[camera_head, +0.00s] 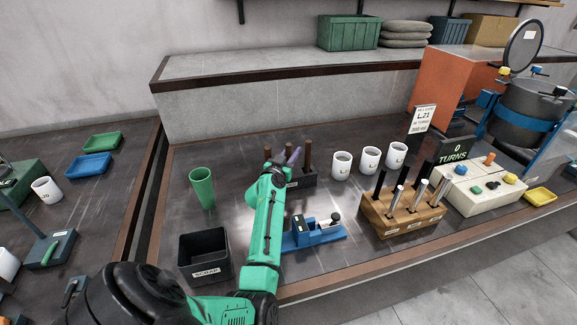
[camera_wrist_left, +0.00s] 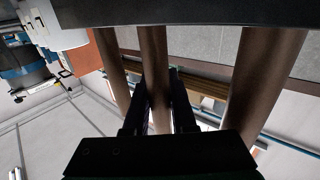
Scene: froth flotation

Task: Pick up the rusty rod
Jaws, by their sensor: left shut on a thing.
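Several brown rusty rods stand in a dark block (camera_head: 306,181) in the middle of the table. One rod (camera_head: 308,154) shows clear of my arm at the right, and another shows at the left (camera_head: 267,153). My left gripper (camera_head: 283,165) is at the block, its green arm hiding part of it. In the left wrist view the gripper (camera_wrist_left: 157,100) is shut on the middle rusty rod (camera_wrist_left: 155,70), with one dark finger on each side. Other rods (camera_wrist_left: 263,80) stand on both sides. The held rod reaches the dark band at the top of that view. My right gripper is out of view.
A green cup (camera_head: 202,187) and a black scrap bin (camera_head: 205,257) stand left of my arm. A blue fixture (camera_head: 313,234) is just right of it. White cups (camera_head: 342,165) and a wooden rack (camera_head: 403,211) of metal rods stand farther right.

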